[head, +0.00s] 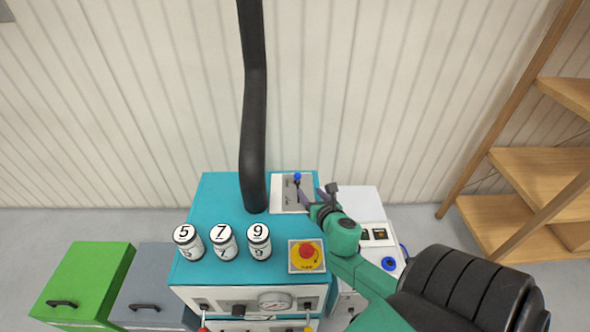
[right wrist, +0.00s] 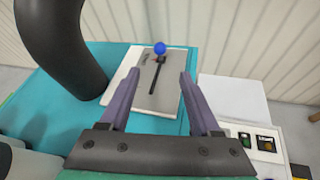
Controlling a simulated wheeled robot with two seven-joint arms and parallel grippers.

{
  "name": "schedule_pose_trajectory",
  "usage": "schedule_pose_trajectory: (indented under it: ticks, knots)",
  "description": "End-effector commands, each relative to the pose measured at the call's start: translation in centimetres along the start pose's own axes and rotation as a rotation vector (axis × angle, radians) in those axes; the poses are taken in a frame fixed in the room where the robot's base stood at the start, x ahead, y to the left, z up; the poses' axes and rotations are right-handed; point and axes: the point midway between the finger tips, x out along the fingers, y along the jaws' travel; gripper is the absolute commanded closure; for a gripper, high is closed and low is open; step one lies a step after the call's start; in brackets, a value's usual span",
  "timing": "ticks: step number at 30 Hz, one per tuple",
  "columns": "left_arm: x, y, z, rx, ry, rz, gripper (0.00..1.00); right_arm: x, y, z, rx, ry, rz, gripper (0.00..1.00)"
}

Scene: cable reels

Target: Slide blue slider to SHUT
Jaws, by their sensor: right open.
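The blue slider knob (head: 297,176) stands on a grey and white plate (head: 280,193) at the back right of the teal cabinet top. In the right wrist view the blue slider (right wrist: 160,48) is at the far end of a dark slot in the plate (right wrist: 143,97). Labels on the plate are too small to read. My right gripper (head: 301,191) is over the plate, just in front of the knob. Its fingers (right wrist: 158,80) are open, with the slot between them and the knob beyond their tips. They appear apart from the knob. My left gripper is out of view.
A thick black pipe (head: 253,110) rises left of the plate. Three numbered white cylinders (head: 224,243) and a red emergency button (head: 306,252) stand on the teal top (head: 225,195). A white cabinet (head: 352,204) adjoins at right. Wooden shelves (head: 540,165) stand further right.

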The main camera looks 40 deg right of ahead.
Motion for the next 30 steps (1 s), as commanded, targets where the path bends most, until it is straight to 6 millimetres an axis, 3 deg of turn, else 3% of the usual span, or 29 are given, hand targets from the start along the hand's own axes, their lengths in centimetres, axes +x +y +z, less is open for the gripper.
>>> schedule_pose_trajectory:
  ticks: [6, 8, 11, 15, 18, 26, 27, 30]
  knots:
    - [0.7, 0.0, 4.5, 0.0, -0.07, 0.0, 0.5, 5.2, 0.0, 0.0, 0.006, -0.004, -0.002, 0.36]
    - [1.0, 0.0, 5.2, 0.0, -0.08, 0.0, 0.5, 6.9, -0.1, -0.1, 0.007, -0.003, -0.003, 0.36]
    - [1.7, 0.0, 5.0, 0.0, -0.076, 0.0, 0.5, 9.6, 0.0, -0.1, 0.009, -0.003, -0.003, 0.36]
    - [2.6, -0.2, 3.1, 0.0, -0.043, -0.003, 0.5, 12.4, -0.1, -0.2, 0.009, -0.001, -0.002, 0.36]
    - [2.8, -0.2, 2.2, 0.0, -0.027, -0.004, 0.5, 13.4, -0.1, -0.1, 0.008, 0.0, -0.003, 0.36]
    - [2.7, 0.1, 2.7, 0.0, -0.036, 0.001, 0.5, 13.7, 0.0, 0.0, 0.008, 0.002, -0.002, 0.36]
    - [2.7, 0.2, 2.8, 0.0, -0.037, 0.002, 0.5, 13.7, 0.0, 0.0, 0.008, 0.002, -0.002, 0.44]
    - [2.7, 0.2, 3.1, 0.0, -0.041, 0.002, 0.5, 13.6, 0.0, 0.0, 0.008, 0.001, -0.002, 0.82]
